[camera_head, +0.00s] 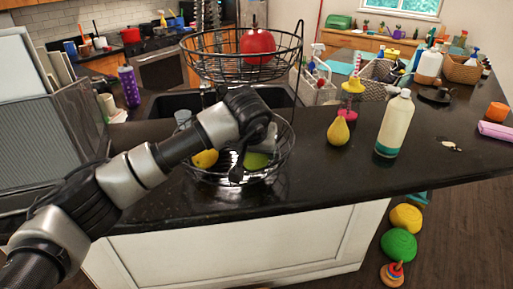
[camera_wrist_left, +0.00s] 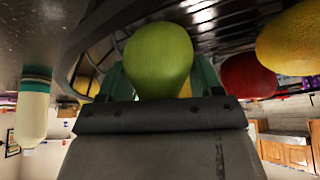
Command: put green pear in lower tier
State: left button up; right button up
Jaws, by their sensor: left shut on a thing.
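The two-tier wire basket stands on the dark counter, with its upper tier (camera_head: 190,62) above its lower tier (camera_head: 189,172). My left gripper (camera_head: 256,146) reaches down into the lower tier from the left. It is shut on the green pear (camera_head: 257,161), which is partly hidden behind the gripper in the head view. In the left wrist view the green pear (camera_wrist_left: 158,58) sits between the fingers of the left gripper (camera_wrist_left: 162,80), with basket wires close by. I cannot tell whether the pear touches the tier's bottom. My right gripper is not in view.
A yellow fruit (camera_head: 205,158) lies in the lower tier, and a red fruit (camera_head: 257,46) in the upper tier. A yellow pear (camera_head: 338,131) and a white bottle (camera_head: 394,124) stand to the right. A mesh rack (camera_head: 45,140) stands left. The front counter is clear.

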pick_arm(q)
jog(key=o, duration=1.1)
jog(key=shift+f, duration=0.1)
jog(key=shift+c, duration=0.2)
jog(key=shift+r, duration=0.3)
jog(key=b+v, duration=0.2)
jog(key=v, duration=1)
jog(key=shift+f, duration=0.15)
jog(key=shift+s, duration=0.1)
